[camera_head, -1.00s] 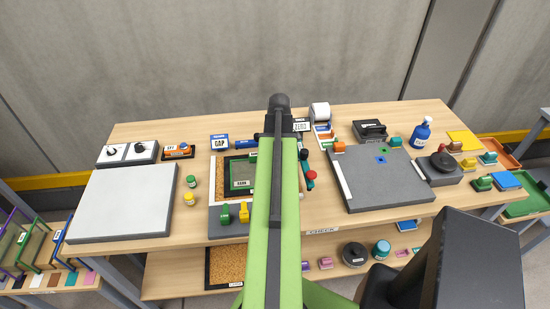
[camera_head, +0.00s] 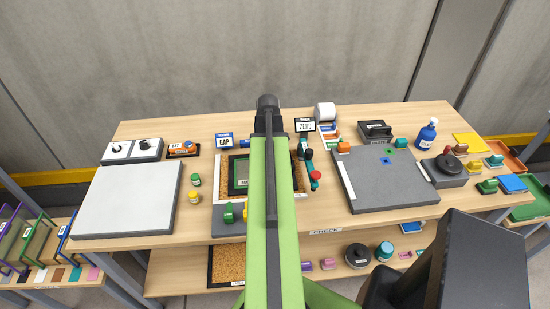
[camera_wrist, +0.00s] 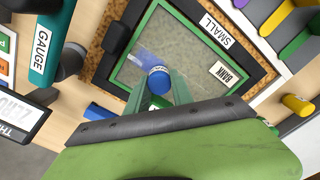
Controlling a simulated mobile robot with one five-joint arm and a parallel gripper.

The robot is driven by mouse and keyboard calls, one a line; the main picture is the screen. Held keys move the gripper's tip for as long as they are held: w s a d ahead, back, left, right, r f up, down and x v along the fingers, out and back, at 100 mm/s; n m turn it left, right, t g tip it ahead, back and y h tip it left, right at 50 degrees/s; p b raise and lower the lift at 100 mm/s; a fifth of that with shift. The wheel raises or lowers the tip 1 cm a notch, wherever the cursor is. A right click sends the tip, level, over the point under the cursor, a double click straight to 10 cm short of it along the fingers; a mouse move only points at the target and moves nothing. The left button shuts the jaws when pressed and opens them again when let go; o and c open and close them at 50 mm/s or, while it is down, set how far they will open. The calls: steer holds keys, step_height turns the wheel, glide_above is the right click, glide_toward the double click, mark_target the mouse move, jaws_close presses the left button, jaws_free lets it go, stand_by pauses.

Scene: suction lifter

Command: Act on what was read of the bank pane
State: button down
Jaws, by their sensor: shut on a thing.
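In the head view the pane (camera_head: 239,172) lies on a cork-lined board, partly hidden by my arm. My gripper (camera_wrist: 168,88) shows as pale green fingers over the pane. It is shut on a small blue round-topped thing (camera_wrist: 158,80) with a pale band. A faint bluish patch lies beside this thing; I cannot tell whether it touches the pane. In the head view my fingertips are hidden behind my arm.
A teal gauge (camera_wrist: 45,45) and a ZERO display (camera_head: 304,124) are right of my arm in the head view. A grey slab (camera_head: 385,180) lies further right, a white-topped slab (camera_head: 130,198) at left.

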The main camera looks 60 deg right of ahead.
steer(key=shift+w+a, duration=0.35)
steer(key=shift+w, duration=0.1)
step_height(320, 180, up, 6)
steer(key=p, duration=0.6)
steer(key=shift+r+p, duration=1.45)
steer(key=shift+p, duration=0.05)
steer(key=shift+r, duration=0.1)
steer(key=shift+r+p, duration=0.5)
steer(key=shift+p, duration=0.1)
